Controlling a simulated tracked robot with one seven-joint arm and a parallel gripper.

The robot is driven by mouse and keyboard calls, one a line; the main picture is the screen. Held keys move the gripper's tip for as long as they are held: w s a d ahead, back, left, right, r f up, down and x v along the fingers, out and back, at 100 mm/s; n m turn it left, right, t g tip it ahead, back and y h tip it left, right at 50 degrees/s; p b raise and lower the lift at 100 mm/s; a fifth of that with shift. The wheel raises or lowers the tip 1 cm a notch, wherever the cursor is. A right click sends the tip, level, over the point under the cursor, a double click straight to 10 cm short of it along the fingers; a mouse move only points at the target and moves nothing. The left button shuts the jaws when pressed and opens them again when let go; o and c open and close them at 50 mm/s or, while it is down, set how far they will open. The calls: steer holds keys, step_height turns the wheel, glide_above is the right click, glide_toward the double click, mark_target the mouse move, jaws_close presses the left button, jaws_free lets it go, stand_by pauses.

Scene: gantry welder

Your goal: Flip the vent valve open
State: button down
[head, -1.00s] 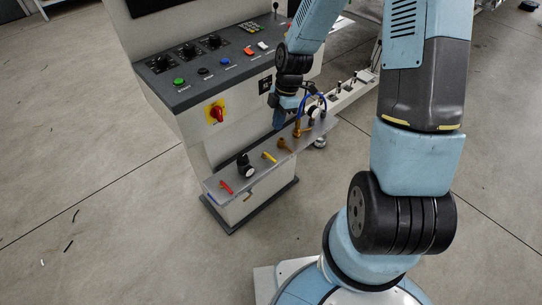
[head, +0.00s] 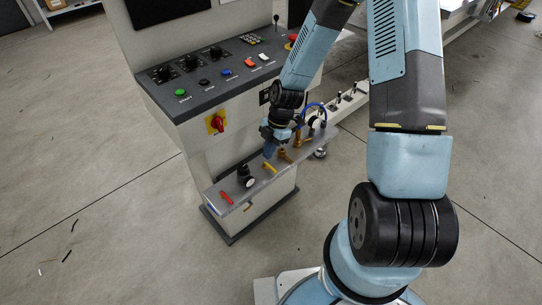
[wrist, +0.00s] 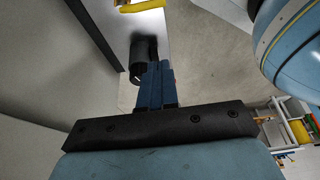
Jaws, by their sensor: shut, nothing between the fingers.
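A narrow ledge (head: 233,207) on the front of the machine carries several small valves and fittings. On it are a red lever (head: 226,198), a black knob (head: 245,176), a yellow lever (head: 270,168) and a brass fitting (head: 285,156). No label shows which is the vent valve. My gripper (head: 268,152) points down over the ledge, just behind the yellow lever in the head view; I cannot tell whether they touch. In the wrist view, my blue fingers (wrist: 155,75) are closed together and empty. The black knob (wrist: 139,60) is just beyond them and the yellow lever (wrist: 140,5) at the top edge.
The control panel (head: 215,90) with buttons and knobs rises behind the ledge. A red rotary switch (head: 216,123) is on the front face. A blue hose (head: 316,107) and a gauge (head: 315,122) stand right of my gripper. Open floor (head: 100,150) lies left.

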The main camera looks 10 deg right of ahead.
mark_target(270, 167)
steer(key=x, duration=0.9)
steer(key=shift+s+f, duration=0.1)
steer(key=shift+w+d+f, duration=0.1)
steer(key=shift+w+d, duration=0.7)
steer(key=shift+d, duration=0.25)
steer(key=shift+w+d+f, duration=0.15)
steer(key=shift+w+d, duration=0.25)
steer(key=shift+d, duration=0.2)
steer(key=shift+d, duration=0.15)
